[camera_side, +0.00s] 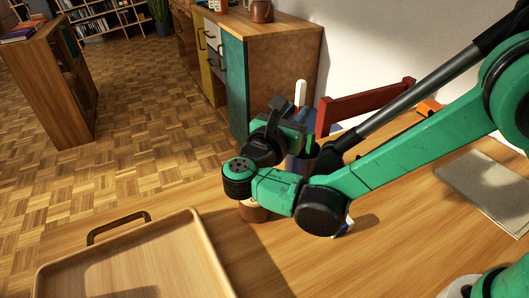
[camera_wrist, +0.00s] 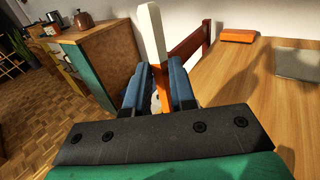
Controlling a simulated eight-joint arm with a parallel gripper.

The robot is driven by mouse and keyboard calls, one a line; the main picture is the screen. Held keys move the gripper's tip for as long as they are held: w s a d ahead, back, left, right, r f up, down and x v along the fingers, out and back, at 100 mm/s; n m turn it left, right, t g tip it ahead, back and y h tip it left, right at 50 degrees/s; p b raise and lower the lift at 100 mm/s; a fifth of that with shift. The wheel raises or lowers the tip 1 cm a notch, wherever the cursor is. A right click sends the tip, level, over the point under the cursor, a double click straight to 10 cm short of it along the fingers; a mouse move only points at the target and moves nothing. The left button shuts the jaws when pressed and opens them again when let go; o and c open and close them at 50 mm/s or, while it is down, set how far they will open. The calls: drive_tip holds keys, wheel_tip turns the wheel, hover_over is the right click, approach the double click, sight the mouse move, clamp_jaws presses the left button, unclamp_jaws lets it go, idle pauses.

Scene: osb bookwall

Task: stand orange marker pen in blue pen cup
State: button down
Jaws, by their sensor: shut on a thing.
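The orange marker pen (camera_wrist: 151,32) is upright between the blue finger pads of my gripper (camera_wrist: 156,88). Its long upper part is white and an orange part shows lower down, between the pads. In the side view the white end of the pen (camera_side: 300,93) sticks up above my gripper (camera_side: 300,122). A dark blue shape (camera_side: 298,166), seemingly the blue pen cup, shows below the gripper, mostly hidden by my arm. The pen's lower end is hidden, so I cannot tell whether it is inside the cup.
A brown round container (camera_side: 252,213) and a blue-and-white item (camera_side: 346,226) are partly hidden by my arm. A wooden tray (camera_side: 190,262) lies at the front left. A red wooden chair back (camera_side: 367,101), an orange box (camera_wrist: 238,35) and a grey mat (camera_side: 487,183) are around the table.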

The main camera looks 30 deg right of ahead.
drive_tip(key=shift+f, duration=2.3)
drive_tip(key=c, duration=0.7)
unclamp_jaws()
drive_tip(key=shift+o, duration=0.2)
drive_tip(key=v, duration=0.5)
drive_tip(key=shift+s+a, duration=0.2)
drive_tip(key=shift+a, duration=0.05)
